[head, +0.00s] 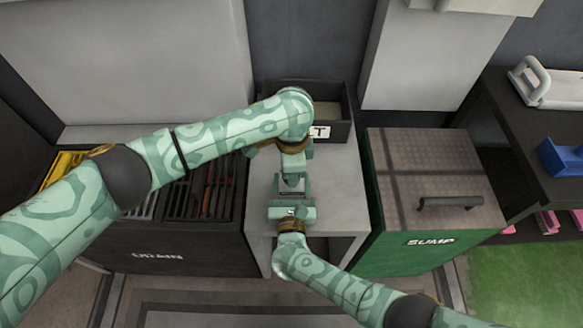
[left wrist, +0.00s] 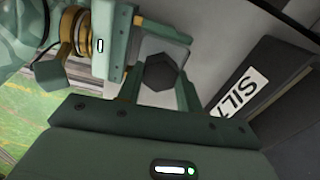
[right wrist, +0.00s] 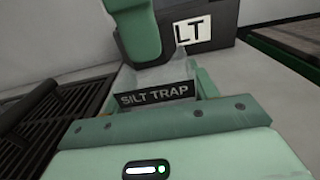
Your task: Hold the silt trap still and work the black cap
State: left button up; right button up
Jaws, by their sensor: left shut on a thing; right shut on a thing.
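The silt trap is a grey body (head: 291,184) on the light counter, with a black "SILT TRAP" label (right wrist: 155,95) in the right wrist view. My right gripper (right wrist: 155,85) is shut on its body, from the near side in the head view. The black cap (left wrist: 161,72) is six-sided and shows between the fingers of my left gripper (left wrist: 160,84), which is shut on it. In the head view my left gripper (head: 292,170) comes from the far side and covers the cap. Both grippers are close together at the trap.
A dark "SILT" bin (head: 340,131) stands behind the trap. The slotted DRAIN unit (head: 157,257) is at left. The green SUMP box (head: 430,241) with a black handle (head: 450,202) is at right. Bare counter (head: 340,190) lies right of the trap.

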pick_arm(q)
jog(key=o, duration=1.2)
jog(key=shift+c, duration=0.2)
jog(key=shift+r, duration=0.1)
pick_arm(e)
jog(key=o, duration=1.4)
pick_arm(q)
notch_tip(320, 180, up, 12)
pick_arm(e)
jog(key=shift+o, duration=0.2)
